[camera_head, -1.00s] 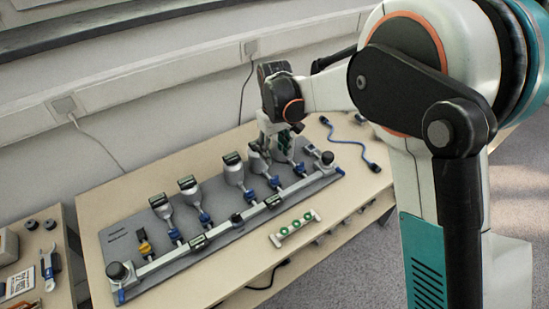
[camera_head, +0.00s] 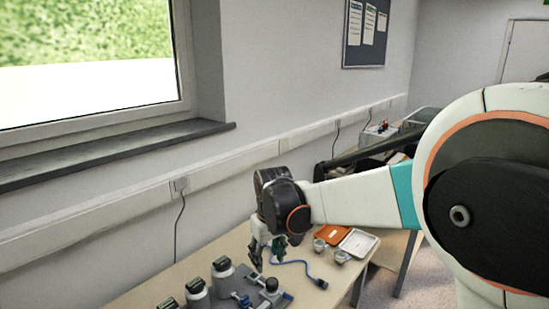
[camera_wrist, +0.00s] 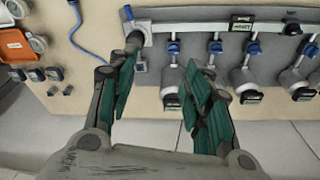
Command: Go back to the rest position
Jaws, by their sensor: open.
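My gripper (camera_head: 268,262) hangs from my arm above the right end of the apparatus in the head view. In the wrist view my gripper (camera_wrist: 160,105) has its two green-padded fingers spread apart, with nothing between them. The fingers are in front of the bench edge and floor there.
A blue cable (camera_head: 305,266) lies on the bench right of the plate.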

